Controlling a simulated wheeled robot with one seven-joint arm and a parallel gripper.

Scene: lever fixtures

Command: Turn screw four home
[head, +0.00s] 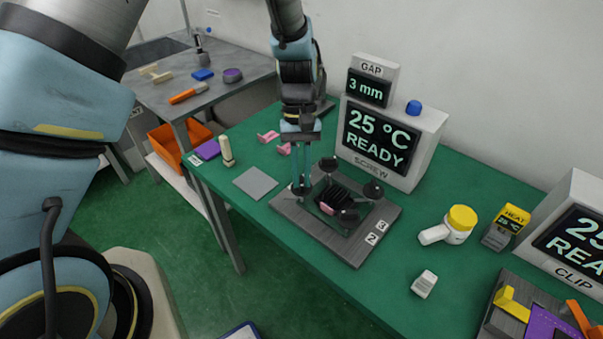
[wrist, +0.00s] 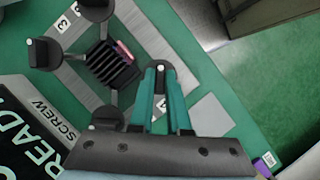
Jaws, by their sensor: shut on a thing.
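The screw fixture is a grey plate (head: 357,249) with a black finned block (head: 334,196) in the middle and dark screw knobs at its corners. My gripper (head: 301,188) points down at the left corner and is shut on the knob there; this knob (wrist: 160,77) shows between my fingertips in the wrist view. The other knobs stand free: the back knob (head: 328,163), the right knob (head: 373,189) and the front knob (head: 348,217). A pink piece (head: 329,207) sits by the block.
The screw display (head: 380,139) behind reads 25 °C READY, and the gap display (head: 368,87) reads 3 mm.

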